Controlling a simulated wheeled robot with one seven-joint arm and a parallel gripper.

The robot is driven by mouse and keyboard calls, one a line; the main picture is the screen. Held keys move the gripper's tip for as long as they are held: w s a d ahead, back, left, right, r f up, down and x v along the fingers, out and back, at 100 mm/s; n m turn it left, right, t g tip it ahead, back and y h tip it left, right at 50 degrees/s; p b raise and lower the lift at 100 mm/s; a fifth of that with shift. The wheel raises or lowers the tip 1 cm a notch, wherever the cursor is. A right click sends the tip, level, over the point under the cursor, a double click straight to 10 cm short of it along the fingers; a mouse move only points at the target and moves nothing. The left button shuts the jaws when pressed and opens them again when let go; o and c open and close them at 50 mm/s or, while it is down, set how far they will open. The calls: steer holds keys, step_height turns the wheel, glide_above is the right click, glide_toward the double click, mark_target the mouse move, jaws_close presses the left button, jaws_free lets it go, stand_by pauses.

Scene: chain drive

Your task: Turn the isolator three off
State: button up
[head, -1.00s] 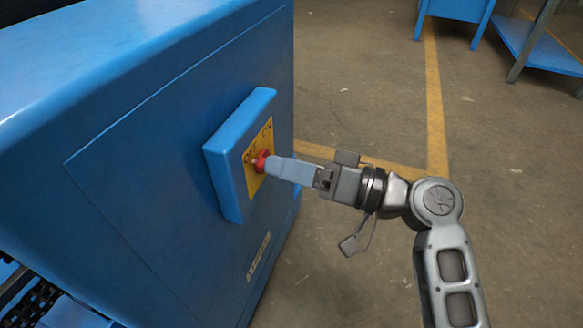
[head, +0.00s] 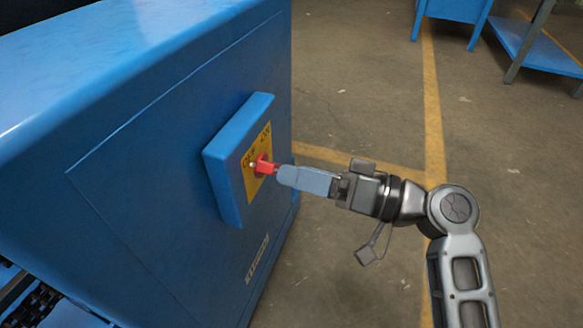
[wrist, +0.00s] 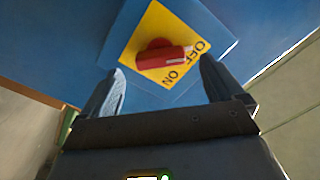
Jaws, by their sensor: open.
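The isolator is a blue box (head: 224,182) with a yellow plate (head: 250,184) on the side of a large blue machine cabinet. Its red handle (head: 265,166) has a white-marked end, and it also shows in the wrist view (wrist: 155,58). The plate reads OFF and ON. In the wrist view the white-marked end lies by the OFF lettering. My gripper (head: 283,176) is in front of the handle, its fingers just back from it. In the wrist view my gripper (wrist: 162,90) is open and empty, the handle beyond and between the fingertips.
The blue cabinet (head: 120,130) fills the left. A small label (head: 257,258), too small to read, sits below the isolator. Blue tables (head: 540,45) stand at the back right. The concrete floor with yellow lines is clear to the right.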

steer(key=p+v, duration=0.1)
steer(key=v, duration=0.4)
stand_by(0.4)
